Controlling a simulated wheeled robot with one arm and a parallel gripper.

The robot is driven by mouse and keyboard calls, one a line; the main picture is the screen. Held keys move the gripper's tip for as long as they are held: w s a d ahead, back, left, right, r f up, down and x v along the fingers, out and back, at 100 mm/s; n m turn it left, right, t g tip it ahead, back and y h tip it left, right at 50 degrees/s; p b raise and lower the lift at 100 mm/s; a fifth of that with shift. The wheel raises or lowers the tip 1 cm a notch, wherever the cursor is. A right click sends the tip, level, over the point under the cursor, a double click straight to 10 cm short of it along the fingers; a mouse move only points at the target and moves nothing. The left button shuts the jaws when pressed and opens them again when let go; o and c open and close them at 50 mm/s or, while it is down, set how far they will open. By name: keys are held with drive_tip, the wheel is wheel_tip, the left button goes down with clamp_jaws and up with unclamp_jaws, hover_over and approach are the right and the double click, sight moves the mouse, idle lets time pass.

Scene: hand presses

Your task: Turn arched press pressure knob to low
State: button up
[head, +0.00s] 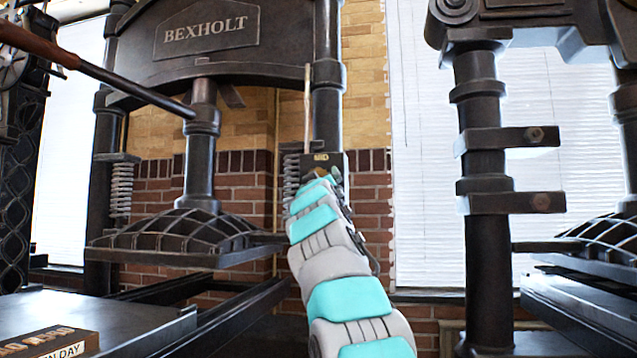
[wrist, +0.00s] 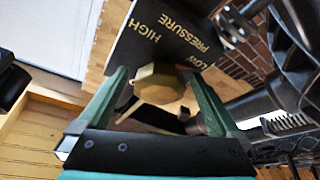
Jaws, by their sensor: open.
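The arched press (head: 205,45), dark iron with a BEXHOLT plate, stands left of centre in the head view. A small black plate with gold marks (head: 321,157) sits on its right column. In the wrist view this plate (wrist: 165,40) reads HIGH, PRESSURE and LOW. A brass, faceted pressure knob (wrist: 159,84) is just below the lettering. My gripper (wrist: 157,78) is open, with one green finger on each side of the knob. I cannot tell whether the fingers touch it, or where the knob points.
A second dark press (head: 487,170) stands at the right. A long lever with a wooden grip (head: 45,45) crosses the upper left. A coil spring (head: 291,180) is beside the plate.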

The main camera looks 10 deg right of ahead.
drive_tip(key=b+v, duration=0.5)
drive_tip(key=v, duration=0.2)
drive_tip(key=shift+s+f, duration=0.15)
drive_tip(key=shift+s, duration=0.15)
idle(0.4)
